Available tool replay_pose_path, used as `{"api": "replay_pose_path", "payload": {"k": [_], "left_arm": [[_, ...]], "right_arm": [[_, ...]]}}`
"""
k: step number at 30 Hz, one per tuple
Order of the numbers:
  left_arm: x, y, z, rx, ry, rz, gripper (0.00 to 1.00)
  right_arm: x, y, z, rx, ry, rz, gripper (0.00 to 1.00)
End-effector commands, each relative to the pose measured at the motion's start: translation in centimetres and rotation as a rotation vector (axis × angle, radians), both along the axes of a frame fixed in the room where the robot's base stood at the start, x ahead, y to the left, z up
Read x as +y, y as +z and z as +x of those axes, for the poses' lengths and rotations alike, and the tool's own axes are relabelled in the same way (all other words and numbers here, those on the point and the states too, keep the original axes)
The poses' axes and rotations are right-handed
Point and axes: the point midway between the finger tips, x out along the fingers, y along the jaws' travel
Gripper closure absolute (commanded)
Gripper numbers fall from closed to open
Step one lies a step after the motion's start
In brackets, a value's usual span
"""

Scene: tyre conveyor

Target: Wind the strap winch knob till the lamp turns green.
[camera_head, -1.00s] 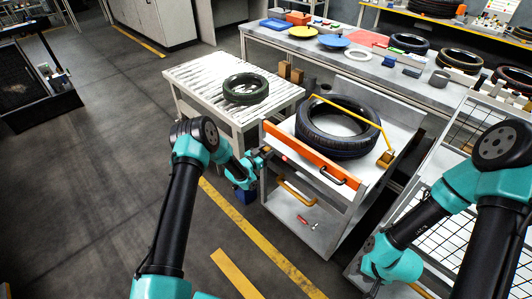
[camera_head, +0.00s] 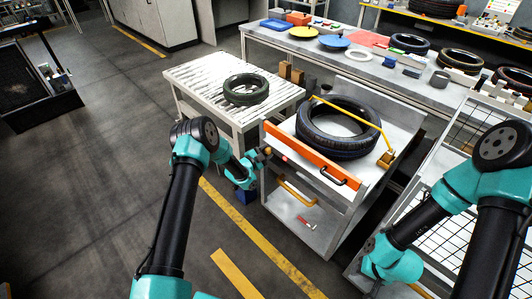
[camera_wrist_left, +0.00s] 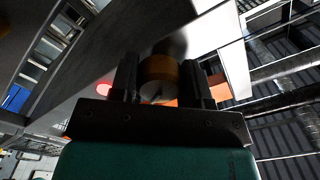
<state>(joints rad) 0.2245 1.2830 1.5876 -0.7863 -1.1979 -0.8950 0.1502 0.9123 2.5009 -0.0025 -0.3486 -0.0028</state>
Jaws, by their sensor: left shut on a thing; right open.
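The winch knob (camera_wrist_left: 160,78), round with an orange-brown rim and a pale face, sits between the two dark fingers of my left gripper (camera_wrist_left: 160,85) in the left wrist view. The fingers are shut on its sides. In the head view my left gripper (camera_head: 261,157) is at the cart's left front corner, where the small knob is mostly covered. The lamp (camera_head: 284,158) glows red close to the right of it; it also shows red in the left wrist view (camera_wrist_left: 104,89). My right arm is at the right; its gripper fingers cannot be seen.
A tyre (camera_head: 338,127) lies on the cart top (camera_head: 392,145) under a yellow bar (camera_head: 350,111), behind an orange front rail (camera_head: 305,153). A smaller tyre (camera_head: 246,89) lies on the roller table (camera_head: 190,78). A wire rack (camera_head: 440,150) stands right.

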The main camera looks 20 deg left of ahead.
Motion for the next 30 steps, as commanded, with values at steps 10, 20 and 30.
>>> {"api": "replay_pose_path", "payload": {"k": [10, 20, 30], "left_arm": [[0.00, 0.04, 0.01, -0.029, 0.000, 0.048, 0.80], [0.00, 0.04, 0.01, -0.028, 0.000, 0.047, 0.50], [0.01, 0.02, 0.00, -0.028, 0.000, 0.046, 0.31]], "right_arm": [[0.00, 0.00, 0.00, 0.000, 0.000, 0.000, 0.57], [0.00, 0.00, 0.00, 0.000, 0.000, 0.000, 0.57], [0.00, 0.00, 0.00, 0.000, 0.000, 0.000, 0.57]]}}
